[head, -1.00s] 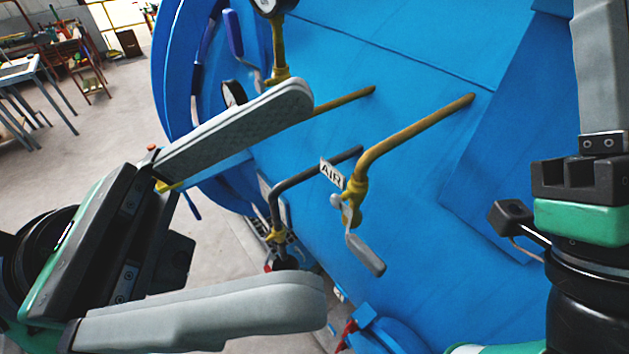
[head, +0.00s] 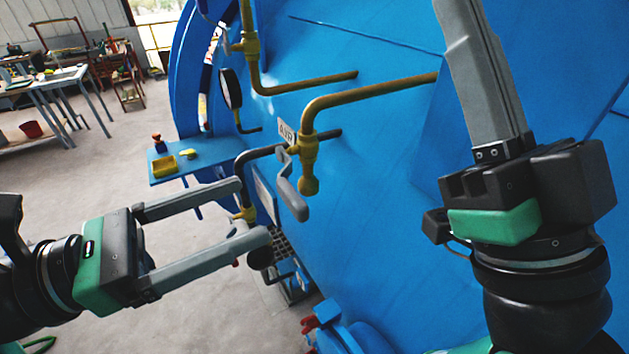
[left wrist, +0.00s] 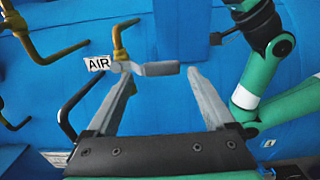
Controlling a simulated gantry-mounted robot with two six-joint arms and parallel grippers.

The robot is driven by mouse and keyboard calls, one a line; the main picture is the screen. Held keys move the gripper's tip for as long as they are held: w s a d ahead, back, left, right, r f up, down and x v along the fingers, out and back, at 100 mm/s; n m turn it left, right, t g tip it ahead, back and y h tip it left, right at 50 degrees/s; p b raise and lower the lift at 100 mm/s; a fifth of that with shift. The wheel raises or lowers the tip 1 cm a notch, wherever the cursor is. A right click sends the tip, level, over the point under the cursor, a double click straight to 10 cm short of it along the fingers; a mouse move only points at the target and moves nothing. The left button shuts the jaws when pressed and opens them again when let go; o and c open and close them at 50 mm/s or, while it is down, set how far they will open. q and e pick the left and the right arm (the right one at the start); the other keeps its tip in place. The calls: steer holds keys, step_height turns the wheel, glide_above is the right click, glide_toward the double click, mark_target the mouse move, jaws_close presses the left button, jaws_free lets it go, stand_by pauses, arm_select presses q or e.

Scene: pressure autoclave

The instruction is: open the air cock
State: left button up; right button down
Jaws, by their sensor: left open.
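The air cock (head: 308,152) is a brass valve on a bent brass pipe at the blue vessel, with a small white AIR label (head: 286,132) beside it. Its grey lever (head: 292,196) hangs down beside the valve body in the head view. My left gripper (head: 252,212) is open and empty, left of and slightly below the lever, fingers pointing toward the vessel. In the left wrist view the lever (left wrist: 160,69) appears across the gap near the fingertips (left wrist: 160,79), with no clear contact. My right gripper (head: 480,75) is at the right; its fingertips are cut off.
The blue vessel wall (head: 390,200) fills the middle and right. Another brass pipe (head: 300,84), a dark bent pipe (head: 250,160) and a gauge (head: 230,88) are near the valve. A blue shelf (head: 170,172) holds small items. The floor at left is open.

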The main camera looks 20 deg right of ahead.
arm_select(q)
steer(key=w+d+p, duration=0.1)
steer(key=d, duration=0.9)
steer(key=shift+w+d, duration=0.15)
steer(key=shift+w, duration=0.1)
jaws_close()
